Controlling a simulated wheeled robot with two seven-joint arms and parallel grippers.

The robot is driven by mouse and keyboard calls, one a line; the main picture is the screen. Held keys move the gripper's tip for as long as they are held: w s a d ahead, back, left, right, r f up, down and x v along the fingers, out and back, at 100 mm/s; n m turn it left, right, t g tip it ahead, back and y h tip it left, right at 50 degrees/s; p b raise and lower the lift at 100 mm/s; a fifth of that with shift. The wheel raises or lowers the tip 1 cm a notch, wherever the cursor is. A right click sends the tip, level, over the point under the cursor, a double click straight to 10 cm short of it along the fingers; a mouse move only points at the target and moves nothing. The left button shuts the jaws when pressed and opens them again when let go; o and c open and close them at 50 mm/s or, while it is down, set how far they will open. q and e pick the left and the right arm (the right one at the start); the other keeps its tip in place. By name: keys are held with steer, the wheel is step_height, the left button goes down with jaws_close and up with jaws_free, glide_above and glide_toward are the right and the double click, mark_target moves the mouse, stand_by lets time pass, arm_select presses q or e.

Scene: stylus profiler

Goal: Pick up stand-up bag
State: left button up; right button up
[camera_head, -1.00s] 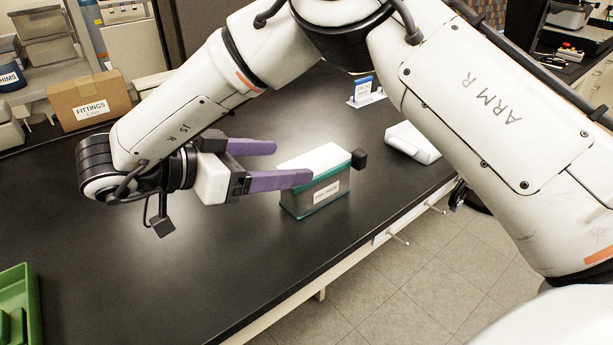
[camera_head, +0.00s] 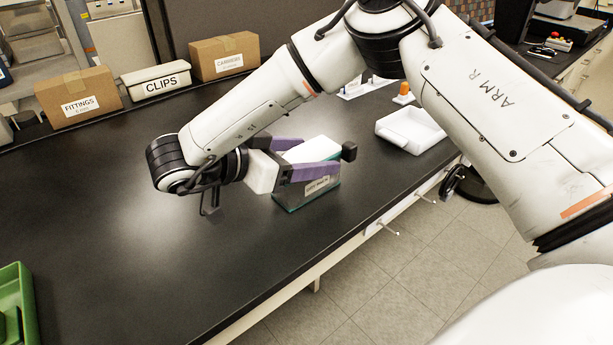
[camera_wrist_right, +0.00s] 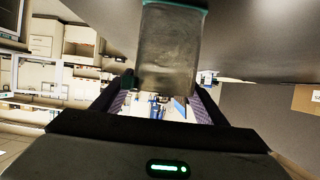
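The stand-up bag (camera_head: 314,149) stands on the black bench top, with a pale top, teal edges, a grey front and a small label. A small black block (camera_head: 349,151) shows at its right end. My right gripper (camera_head: 298,160) has purple fingers and comes in from the left. Its near finger overlaps the bag's front; the far finger is partly hidden behind the bag. In the right wrist view the bag (camera_wrist_right: 168,50) appears between the spread fingers, with visible gaps beside it. The right gripper is open. My left gripper is not in view.
Behind on the black bench (camera_head: 100,210) are a fittings box (camera_head: 78,98), a clips box (camera_head: 156,82) and another carton (camera_head: 223,57). A white tray (camera_head: 411,131) lies right of the bag. A green bin (camera_head: 18,300) sits front left. The bench between is clear.

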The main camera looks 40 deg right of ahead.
steer(key=c, duration=1.2)
step_height(320, 180, up, 10)
steer(key=shift+r, duration=0.1)
steer(key=shift+c, duration=0.2)
